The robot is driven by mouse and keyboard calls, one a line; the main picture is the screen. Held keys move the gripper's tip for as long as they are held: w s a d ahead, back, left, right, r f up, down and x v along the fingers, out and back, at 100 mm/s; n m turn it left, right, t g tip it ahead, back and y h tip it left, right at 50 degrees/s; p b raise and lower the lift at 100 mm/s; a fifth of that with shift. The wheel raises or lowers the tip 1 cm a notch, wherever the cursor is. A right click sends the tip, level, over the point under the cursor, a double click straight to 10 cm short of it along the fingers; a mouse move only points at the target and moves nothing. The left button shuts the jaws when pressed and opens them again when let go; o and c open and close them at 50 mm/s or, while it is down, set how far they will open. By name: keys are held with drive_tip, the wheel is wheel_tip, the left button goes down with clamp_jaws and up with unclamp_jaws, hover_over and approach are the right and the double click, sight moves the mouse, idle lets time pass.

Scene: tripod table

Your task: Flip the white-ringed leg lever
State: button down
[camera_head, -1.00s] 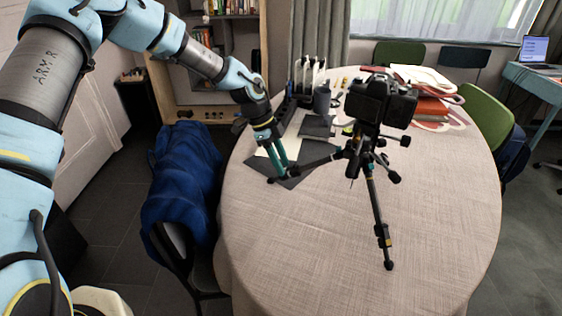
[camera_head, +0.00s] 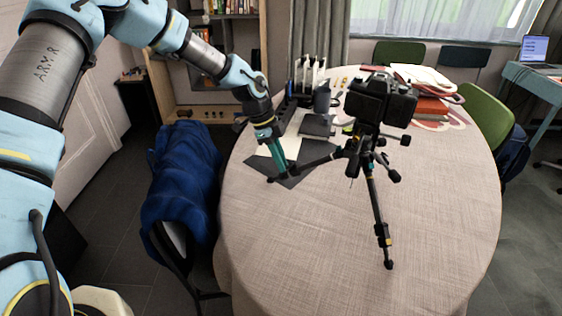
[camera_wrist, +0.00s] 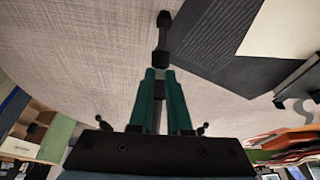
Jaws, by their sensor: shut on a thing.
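A black tripod (camera_head: 373,200) with a camera (camera_head: 381,100) on top stands on the round table. Its left leg reaches toward my gripper (camera_head: 280,172), and its foot (camera_head: 271,180) shows just beyond the fingertips. In the wrist view my green-fingered gripper (camera_wrist: 161,72) is shut on part of this leg (camera_wrist: 162,45), with the black foot (camera_wrist: 164,18) beyond the tips. The fingers cover the held part, so I cannot make out a white ring or the lever's position. The front leg's lever (camera_head: 383,235) carries a small yellowish mark.
The round table (camera_head: 290,245) has bare cloth in front. Dark and white sheets (camera_head: 290,165) lie under the gripper. A black holder (camera_head: 308,95) stands behind, and red books (camera_head: 432,108) lie at the back right. A chair with a blue jacket (camera_head: 185,185) is at the left.

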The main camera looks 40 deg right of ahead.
drive_tip(key=t+y, duration=0.1)
drive_tip(key=r+t+y+b, duration=0.1)
drive_tip(key=t+b, duration=0.1)
drive_tip(key=t, duration=0.1)
drive_tip(key=shift+s+d+r+y, duration=0.3)
drive_tip(key=shift+s+d+y, duration=0.05)
drive_tip(key=shift+y, duration=0.05)
drive_tip(key=shift+s+d+r+t+y+b, duration=0.15)
drive_tip(key=shift+r+t+y+b, duration=0.1)
drive_tip(key=shift+t+y, duration=0.4)
drive_tip(key=shift+s+r+t+y+b, duration=0.15)
drive_tip(key=shift+r+t+y+b, duration=0.15)
drive_tip(key=shift+t, duration=0.55)
drive_tip(key=c, duration=0.9)
unclamp_jaws()
drive_tip(key=shift+o, duration=0.2)
wheel_tip(320, 180, up, 10)
drive_tip(key=b, duration=0.1)
drive_tip(key=shift+b, duration=0.4)
